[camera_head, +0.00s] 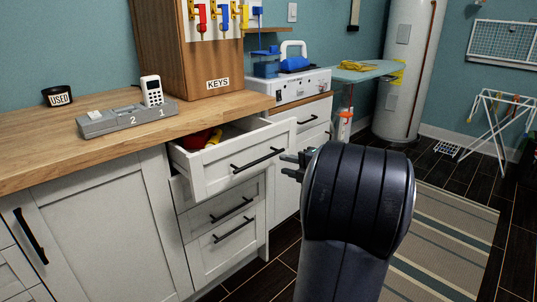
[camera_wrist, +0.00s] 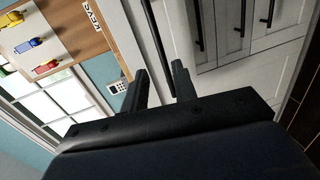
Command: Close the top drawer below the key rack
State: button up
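The top drawer (camera_head: 238,160) below the key rack is pulled out, with a white front and a black bar handle (camera_head: 258,159). The key rack (camera_head: 218,50) stands on the counter above, marked KEYS. My gripper (camera_head: 292,166) is at the right end of the drawer front, partly hidden by my arm.
Lower drawers (camera_head: 220,215) under the open one are shut. The wooden counter (camera_head: 50,140) holds a grey dock (camera_head: 125,118) with a white handset (camera_head: 152,91) and a black USED container (camera_head: 57,96). A striped rug (camera_head: 445,235) lies on the floor at right. An ironing board (camera_head: 365,72) stands behind.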

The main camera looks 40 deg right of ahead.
aim_at(263, 159)
jog(key=b+x, duration=0.2)
jog(key=x, duration=0.8)
jog(key=shift+w+a+b, duration=0.1)
jog(key=shift+w+b, duration=0.15)
jog(key=shift+b, duration=0.1)
grip_shut()
jog(key=shift+f, duration=0.1)
